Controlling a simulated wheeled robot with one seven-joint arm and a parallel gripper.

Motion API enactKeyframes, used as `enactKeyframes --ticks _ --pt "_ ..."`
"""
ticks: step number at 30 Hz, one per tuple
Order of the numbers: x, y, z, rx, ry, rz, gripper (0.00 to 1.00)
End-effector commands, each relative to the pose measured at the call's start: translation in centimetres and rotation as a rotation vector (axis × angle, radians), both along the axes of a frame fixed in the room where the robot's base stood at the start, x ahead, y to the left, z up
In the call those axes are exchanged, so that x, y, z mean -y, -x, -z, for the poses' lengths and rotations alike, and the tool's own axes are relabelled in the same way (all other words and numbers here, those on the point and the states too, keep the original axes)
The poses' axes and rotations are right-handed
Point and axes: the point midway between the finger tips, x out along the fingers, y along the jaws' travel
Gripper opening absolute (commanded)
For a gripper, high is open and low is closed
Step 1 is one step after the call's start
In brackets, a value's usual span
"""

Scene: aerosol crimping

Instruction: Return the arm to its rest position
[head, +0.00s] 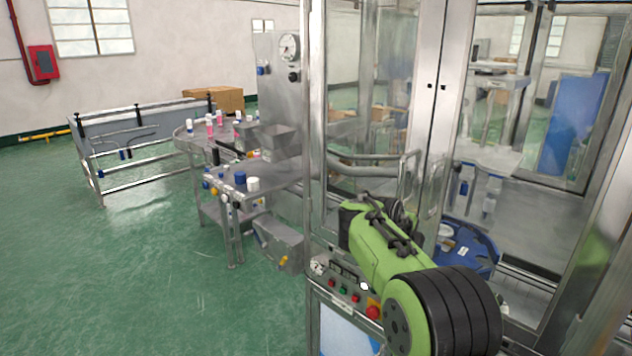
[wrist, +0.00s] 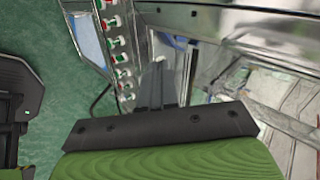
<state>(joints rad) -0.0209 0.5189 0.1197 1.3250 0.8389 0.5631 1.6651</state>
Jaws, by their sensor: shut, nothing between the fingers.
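My green and black arm (head: 385,255) reaches from the lower right of the head view toward the machine's front, above a button panel. Its far end is dark and partly hidden behind its own links, so the fingertips cannot be made out there. In the wrist view my gripper (wrist: 154,80) shows beyond a dark bracket, its narrow fingers together and empty. It lies just right of the row of buttons in that picture; whether it touches anything cannot be told.
The button panel (head: 345,288) has red and green buttons; they also show in the wrist view (wrist: 119,56). A tall metal-framed glass enclosure (head: 427,110) stands close to my arm. A steel table (head: 285,177) with small containers is on the left. Green floor (head: 140,270) is open at left.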

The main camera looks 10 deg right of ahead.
Motion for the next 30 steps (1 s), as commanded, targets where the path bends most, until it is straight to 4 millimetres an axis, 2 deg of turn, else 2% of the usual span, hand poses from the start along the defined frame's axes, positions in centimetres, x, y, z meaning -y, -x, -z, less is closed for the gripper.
enactKeyframes --ticks 1,3,5,6,8,9,11,12,15,18,22,30 --pt "-0.6 1.9 -2.0 -0.049 0.032 -0.108 0.00" --pt "-1.9 5.4 -3.9 -0.159 0.099 -0.324 0.00" --pt "-3.2 8.8 -4.9 -0.251 0.164 -0.521 0.00" --pt "-4.0 11.3 -5.4 -0.309 0.209 -0.650 0.00" --pt "-5.1 15.1 -5.5 -0.390 0.280 -0.847 0.00" --pt "-6.0 17.8 -5.3 -0.439 0.329 -0.977 0.00" --pt "-7.2 21.9 -4.7 -0.505 0.409 -1.178 0.00" --pt "-8.1 24.6 -3.9 -0.541 0.464 -1.310 0.00" --pt "-10.1 30.6 -1.5 -0.609 0.599 -1.611 0.00" --pt "-11.5 34.4 0.6 -0.639 0.703 -1.822 0.00" --pt "-12.4 36.4 1.9 -0.652 0.763 -1.938 0.00" --pt "-12.4 36.4 1.9 -0.654 0.766 -1.943 0.00"
